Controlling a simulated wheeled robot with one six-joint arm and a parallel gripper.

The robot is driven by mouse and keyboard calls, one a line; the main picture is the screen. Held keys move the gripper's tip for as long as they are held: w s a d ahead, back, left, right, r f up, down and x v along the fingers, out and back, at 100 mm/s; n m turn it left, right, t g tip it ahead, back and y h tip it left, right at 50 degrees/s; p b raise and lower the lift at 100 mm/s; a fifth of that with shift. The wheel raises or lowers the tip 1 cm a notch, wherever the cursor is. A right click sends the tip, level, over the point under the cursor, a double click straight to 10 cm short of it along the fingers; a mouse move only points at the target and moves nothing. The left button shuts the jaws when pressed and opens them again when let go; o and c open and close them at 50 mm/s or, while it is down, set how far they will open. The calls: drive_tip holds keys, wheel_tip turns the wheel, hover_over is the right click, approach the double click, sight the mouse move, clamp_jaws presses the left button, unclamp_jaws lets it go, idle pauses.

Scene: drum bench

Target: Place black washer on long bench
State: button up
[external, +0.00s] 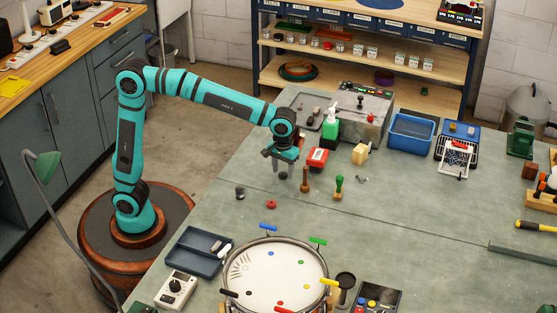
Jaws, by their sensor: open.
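The long bench is most likely the large grey-green worktop (400,205) that fills the middle and right. My gripper (282,170) is open, pointing down above its left part, behind a red washer (271,204) that lies flat on the worktop. A small dark spot (283,176) shows at my fingertips; I cannot tell whether it is the black washer or part of the gripper. No other piece is clearly the black washer. A small dark cylinder (240,192) stands left of the red washer.
A drum (275,278) and a dark tray (199,251) stand in front. The worktop's right middle is clear.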

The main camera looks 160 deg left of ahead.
sight(283, 174)
wheel_tip(283, 174, up, 11)
drive_tip(key=shift+r, duration=0.2)
idle(0.3)
drive_tip(key=w+d+r+m+t+y, duration=0.1)
drive_tip(key=w+d+r+m+t, duration=0.25)
drive_tip(key=d, duration=0.65)
drive_tip(key=w+d+r+m+t+y, duration=0.25)
drive_tip(key=d+m, duration=0.25)
drive_tip(key=d, duration=0.6)
drive_tip(key=w+d+r+m+t+y, duration=0.1)
drive_tip(key=w+d+r+m+t, duration=0.2)
drive_tip(key=d, duration=0.7)
drive_tip(key=s+d+r+m+t+h, duration=0.1)
drive_tip(key=s+d+m, duration=0.3)
drive_tip(key=d, duration=0.4)
drive_tip(key=s+d+r+m+t+h, duration=0.1)
drive_tip(key=s+d+m+t, duration=0.3)
drive_tip(key=d, duration=0.4)
drive_tip(key=s+d+r+m+t+h, duration=0.1)
drive_tip(key=s+d+m+t+h, duration=0.1)
drive_tip(key=s+d+m, duration=0.3)
drive_tip(key=d+t, duration=0.1)
drive_tip(key=d, duration=0.1)
drive_tip(key=shift+d+r, duration=0.2)
drive_tip(key=shift+d, duration=0.2)
